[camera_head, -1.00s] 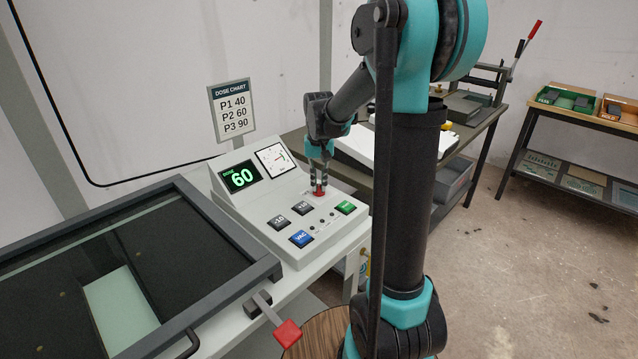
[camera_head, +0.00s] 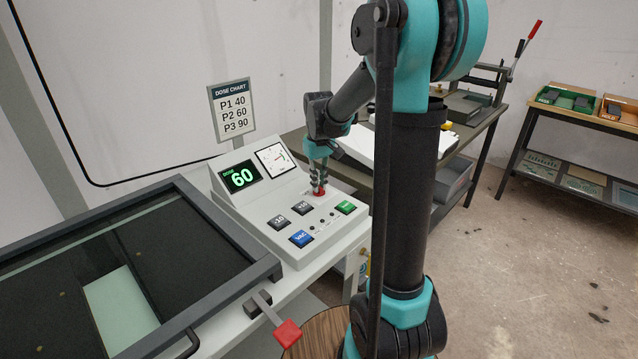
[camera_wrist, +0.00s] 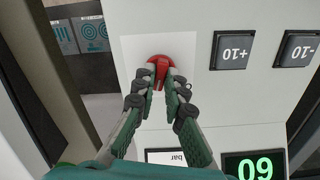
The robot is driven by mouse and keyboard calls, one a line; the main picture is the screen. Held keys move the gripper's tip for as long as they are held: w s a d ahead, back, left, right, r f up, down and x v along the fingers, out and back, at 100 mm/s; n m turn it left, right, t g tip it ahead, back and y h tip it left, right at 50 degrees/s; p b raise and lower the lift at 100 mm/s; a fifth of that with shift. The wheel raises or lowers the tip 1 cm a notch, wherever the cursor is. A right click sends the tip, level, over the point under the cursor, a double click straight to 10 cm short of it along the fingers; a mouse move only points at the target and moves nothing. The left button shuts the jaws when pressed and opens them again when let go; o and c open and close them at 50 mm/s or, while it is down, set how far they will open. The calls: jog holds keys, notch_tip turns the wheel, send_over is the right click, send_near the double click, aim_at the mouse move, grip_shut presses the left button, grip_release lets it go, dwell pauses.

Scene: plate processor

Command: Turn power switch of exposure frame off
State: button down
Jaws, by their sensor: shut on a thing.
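The power switch is a red rotary knob (camera_wrist: 159,64) on a pale square plate of the exposure frame's control panel (camera_head: 260,213). It also shows in the head view (camera_head: 319,193) under my gripper. My gripper (camera_wrist: 161,77) points down at the panel and is shut on the red knob, with one finger on each side of it. The fingers hide part of the knob. The exposure frame (camera_head: 225,240) with its dark glass lies left of the panel.
The panel has a green display reading 60, a round gauge (camera_head: 274,158), black -10 and +10 buttons, a blue VAC button (camera_head: 301,239) and a green button (camera_head: 345,207). A red-tipped lever (camera_head: 288,333) sticks out in front. A dose chart sign (camera_head: 232,110) stands behind.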

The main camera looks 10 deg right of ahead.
jog(key=n, duration=0.6)
jog(key=shift+n, duration=0.3)
jog(key=n, duration=0.5)
jog(key=shift+n, duration=0.4)
jog(key=c, duration=1.6)
grip_release()
jog(key=shift+r, duration=0.1)
notch_tip(320, 180, up, 12)
jog(key=shift+f, duration=0.1)
